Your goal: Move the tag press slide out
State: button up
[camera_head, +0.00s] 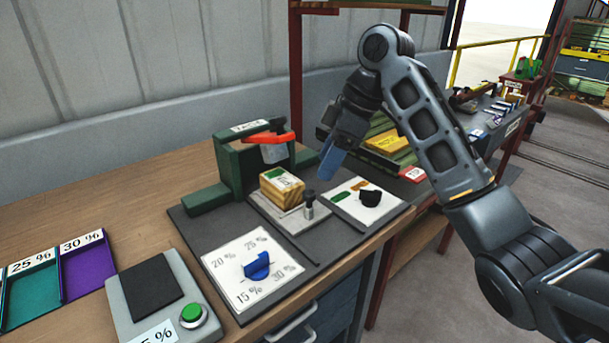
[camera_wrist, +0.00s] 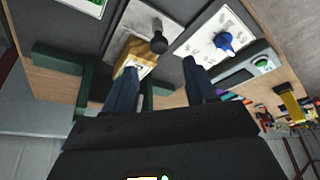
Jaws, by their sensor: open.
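The tag press (camera_head: 229,165) is a dark green frame with a red lever (camera_head: 268,137) on the workbench. Its slide (camera_head: 287,218) is a light grey plate in front of the frame. A wooden block (camera_head: 281,190) with a green-marked label sits on the slide, and a small dark knob (camera_head: 310,205) stands at its front. In the wrist view the knob (camera_wrist: 158,44) and block (camera_wrist: 134,58) show beyond the fingertips. My gripper (camera_head: 331,156) is open and empty, above and to the right of the block, apart from the knob. Its two fingers (camera_wrist: 160,88) point toward the press area.
A white panel with a blue dial (camera_head: 257,266) lies left of the slide; a panel with a black dial (camera_head: 369,197) lies right. A box with a green button (camera_head: 193,314) and coloured trays (camera_head: 88,268) stand at left. Yellow and green stacked items (camera_head: 387,142) are behind my gripper.

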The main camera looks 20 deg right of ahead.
aim_at(310, 192)
jog(key=shift+x, duration=3.85)
jog(key=shift+w, duration=0.1)
jog(key=shift+c, duration=0.5)
grip_shut()
